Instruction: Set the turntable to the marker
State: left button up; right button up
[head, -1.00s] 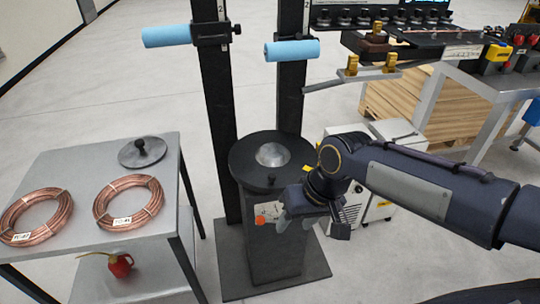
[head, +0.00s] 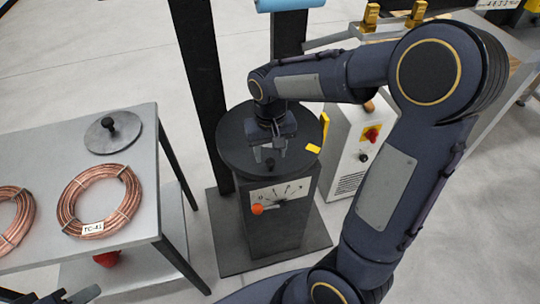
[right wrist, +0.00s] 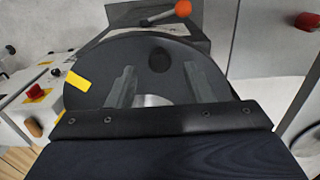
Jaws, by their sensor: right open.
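The turntable is a dark round disc (head: 232,150) on top of a pedestal; it also fills the middle of the right wrist view (right wrist: 95,60). A black knob (head: 269,163) stands on it near the front edge; it shows in the right wrist view (right wrist: 160,60) too. A yellow mark (head: 313,148) lies at the disc's right rim, with an upright yellow piece (head: 324,131) behind it. My right gripper (head: 268,150) is open over the disc, pointing down, with the knob between or just beyond its fingers, not gripped. My left gripper (head: 78,297) is only partly in view at the bottom left.
The pedestal front has a dial plate (head: 281,192) and an orange-tipped lever (head: 257,209). A table at left holds copper coils (head: 65,205) and a grey lid (head: 112,133). A white machine (head: 350,150) stands close on the right. Dark posts (head: 200,70) rise behind.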

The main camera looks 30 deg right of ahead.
jog(key=shift+f, duration=1.4)
grip_shut()
